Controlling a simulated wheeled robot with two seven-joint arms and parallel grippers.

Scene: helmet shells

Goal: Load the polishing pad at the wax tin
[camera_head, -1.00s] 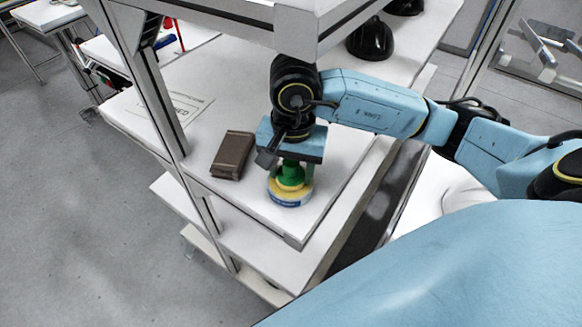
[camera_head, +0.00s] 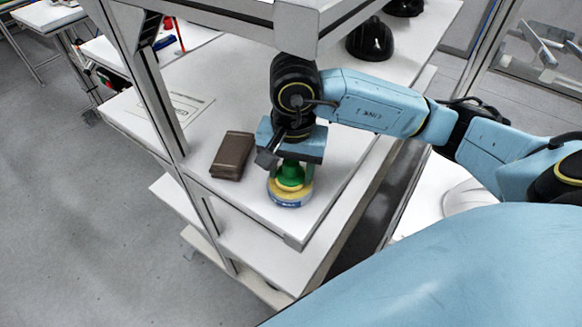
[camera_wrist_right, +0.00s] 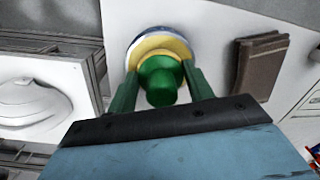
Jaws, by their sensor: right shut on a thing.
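The polishing pad has a green knob (camera_head: 290,174) and a yellow pad, and sits at the wax tin (camera_head: 290,200), a round low tin with a blue side near the front corner of the white table. My right gripper (camera_head: 288,168) points down from above and is shut on the green knob. In the right wrist view the gripper's fingers (camera_wrist_right: 161,85) stand on both sides of the knob (camera_wrist_right: 160,82), with the yellow pad (camera_wrist_right: 163,47) and the tin's pale and blue rim beyond. I cannot tell whether the pad presses on the wax. My left gripper is not in view.
A brown folded thing, like a wallet (camera_head: 232,155), lies left of the tin. A printed sheet (camera_head: 178,108) lies further back. Black helmet shells (camera_head: 370,40) stand at the back. A metal post (camera_head: 165,90) rises at the table's left side. The table edge is close in front.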

